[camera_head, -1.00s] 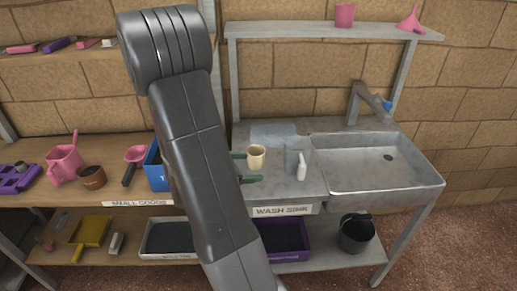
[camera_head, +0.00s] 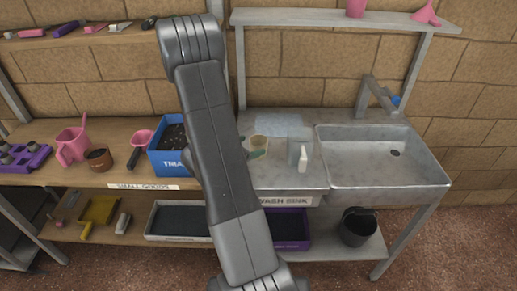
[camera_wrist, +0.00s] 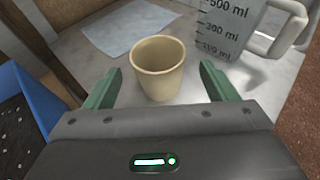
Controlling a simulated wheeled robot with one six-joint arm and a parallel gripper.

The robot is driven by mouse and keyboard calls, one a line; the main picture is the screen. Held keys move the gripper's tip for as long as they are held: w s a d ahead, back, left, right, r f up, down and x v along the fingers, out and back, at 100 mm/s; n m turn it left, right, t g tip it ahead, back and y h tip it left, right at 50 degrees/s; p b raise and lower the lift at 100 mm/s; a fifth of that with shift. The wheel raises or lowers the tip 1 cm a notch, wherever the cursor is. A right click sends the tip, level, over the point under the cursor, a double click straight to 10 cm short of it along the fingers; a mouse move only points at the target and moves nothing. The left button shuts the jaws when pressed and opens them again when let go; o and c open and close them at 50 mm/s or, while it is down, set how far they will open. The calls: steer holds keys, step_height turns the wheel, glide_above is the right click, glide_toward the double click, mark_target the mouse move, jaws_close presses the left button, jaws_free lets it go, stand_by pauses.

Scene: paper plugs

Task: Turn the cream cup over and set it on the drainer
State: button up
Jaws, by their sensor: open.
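The cream cup (camera_wrist: 158,75) stands upright, mouth up and empty, on the grey counter beside the sink. In the head view the cup (camera_head: 259,141) is partly hidden by my gripper. My gripper (camera_wrist: 161,88) is open, with a green finger on each side of the cup and visible gaps between. In the head view my arm hides much of the gripper (camera_head: 254,150). A flat pale blue-grey sheet (camera_wrist: 125,32) lies on the counter behind the cup; I cannot tell whether it is the drainer.
The sink basin (camera_head: 385,155) is further right. A blue tray (camera_head: 170,150) of dark material is left. A shelf (camera_head: 340,20) runs above.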

mark_target(264, 140)
steer(key=shift+w+d+p, duration=0.35)
steer(key=shift+w+d, duration=0.05)
steer(key=shift+d, duration=0.05)
steer(key=p+x, duration=0.1)
steer(key=x, duration=0.3)
steer(key=shift+w, duration=0.2)
steer(key=c, duration=1.1)
steer(key=shift+c, duration=0.2)
